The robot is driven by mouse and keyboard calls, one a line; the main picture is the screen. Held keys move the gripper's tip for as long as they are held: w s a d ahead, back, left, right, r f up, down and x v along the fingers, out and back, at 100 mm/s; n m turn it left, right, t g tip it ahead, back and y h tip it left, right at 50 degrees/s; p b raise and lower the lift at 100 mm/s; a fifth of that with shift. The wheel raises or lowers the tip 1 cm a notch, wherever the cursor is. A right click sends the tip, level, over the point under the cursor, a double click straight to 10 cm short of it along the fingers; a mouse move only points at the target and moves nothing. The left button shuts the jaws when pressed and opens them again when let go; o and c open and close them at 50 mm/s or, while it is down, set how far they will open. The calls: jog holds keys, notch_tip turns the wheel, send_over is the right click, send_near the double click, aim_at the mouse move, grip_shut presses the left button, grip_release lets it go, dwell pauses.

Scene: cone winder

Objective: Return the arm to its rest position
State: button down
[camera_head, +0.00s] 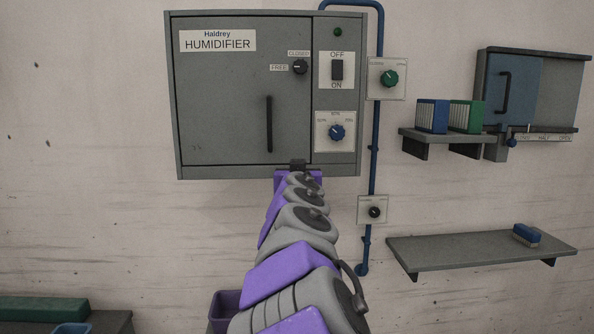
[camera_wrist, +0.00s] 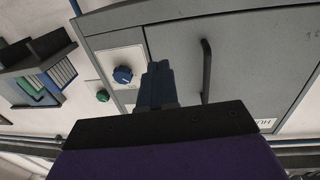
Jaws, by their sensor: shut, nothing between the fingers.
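My arm reaches forward from the bottom of the head view, with purple and grey links. Its end, my gripper (camera_head: 298,163), overlaps the lower edge of the grey humidifier cabinet (camera_head: 230,120) in that view. In the wrist view the fingers of my gripper (camera_wrist: 157,75) are together with nothing between them. They point toward the cabinet front (camera_wrist: 250,60), which appears turned over. The door handle (camera_wrist: 206,70) and the blue dial (camera_wrist: 122,75) lie on either side of the fingertips in the picture. I cannot tell the exact gap to the cabinet.
A blue pipe (camera_head: 374,170) runs down right of the cabinet, with a green knob (camera_head: 390,78) and a black knob (camera_head: 374,212). A shelf with binders (camera_head: 448,137) and a lower shelf (camera_head: 470,252) project at right. A bench (camera_head: 112,322) stands at lower left.

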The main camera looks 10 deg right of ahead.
jog(key=s+d+f+m+g+h, duration=0.4)
jog(key=s+d+f, duration=0.3)
jog(key=s+d, duration=0.4)
jog(key=s+d+f+g, duration=0.6)
jog(key=s+f, duration=0.5)
jog(key=s+a+f+n+g+y, duration=0.2)
jog(key=s+f, duration=0.4)
jog(key=s, duration=0.4)
jog(key=s+a+f+n+g+y, duration=0.1)
jog(key=s+a+f+g, duration=0.3)
jog(key=s, duration=0.6)
jog(key=s+a+f+n+g+y, duration=0.2)
jog(key=s+a+f, duration=0.3)
jog(key=s, duration=0.5)
notch_tip(320, 180, down, 3)
jog(key=shift+s+a+r+n+g+y, duration=0.2)
jog(key=shift+s+a+n+g+y, duration=0.15)
jog(key=shift+g+y, duration=0.45)
jog(key=shift+w, duration=0.15)
